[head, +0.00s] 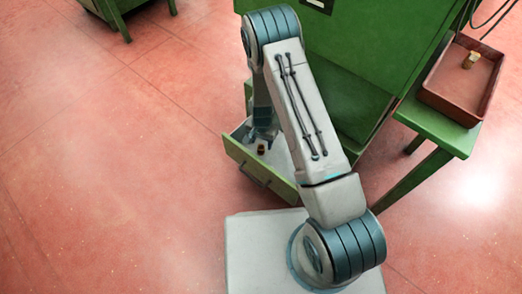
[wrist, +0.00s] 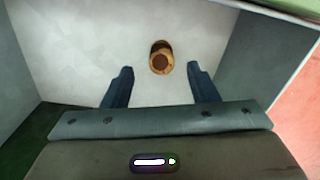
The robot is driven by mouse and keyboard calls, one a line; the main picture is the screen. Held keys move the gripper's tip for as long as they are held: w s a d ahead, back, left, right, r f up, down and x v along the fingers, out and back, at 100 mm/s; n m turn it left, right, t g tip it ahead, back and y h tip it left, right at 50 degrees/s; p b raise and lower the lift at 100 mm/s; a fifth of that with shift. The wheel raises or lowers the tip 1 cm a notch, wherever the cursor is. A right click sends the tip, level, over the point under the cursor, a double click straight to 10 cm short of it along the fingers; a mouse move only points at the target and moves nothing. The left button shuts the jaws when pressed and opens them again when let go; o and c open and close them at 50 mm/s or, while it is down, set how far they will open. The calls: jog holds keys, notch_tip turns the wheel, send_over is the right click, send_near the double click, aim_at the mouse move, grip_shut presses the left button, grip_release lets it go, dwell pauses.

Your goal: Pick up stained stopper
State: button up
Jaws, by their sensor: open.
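The stained stopper (wrist: 158,66) stands on the pale floor of an open drawer (wrist: 70,45). It is tan cork with a dark brown stain on its top. In the wrist view it is beyond and between the two fingertips of my gripper (wrist: 160,76), and not touched by either. My gripper is open and empty. In the head view the stopper (head: 261,149) is a small brown spot inside the green-fronted drawer (head: 250,167). My gripper (head: 262,135) reaches down into the drawer there, partly hidden by my arm.
The drawer's side walls and front stand close around my gripper. The drawer belongs to a green cabinet (head: 370,60). A red tray (head: 452,100) holding a tan stopper (head: 471,60) rests on a green side table (head: 438,125) at right. Open reddish floor lies to the left.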

aim_at(261, 146)
notch_tip(261, 146, down, 5)
jog(key=shift+a+b, duration=0.1)
jog(key=shift+b, duration=1.15)
jog(key=shift+r, duration=0.1)
jog(key=c, duration=1)
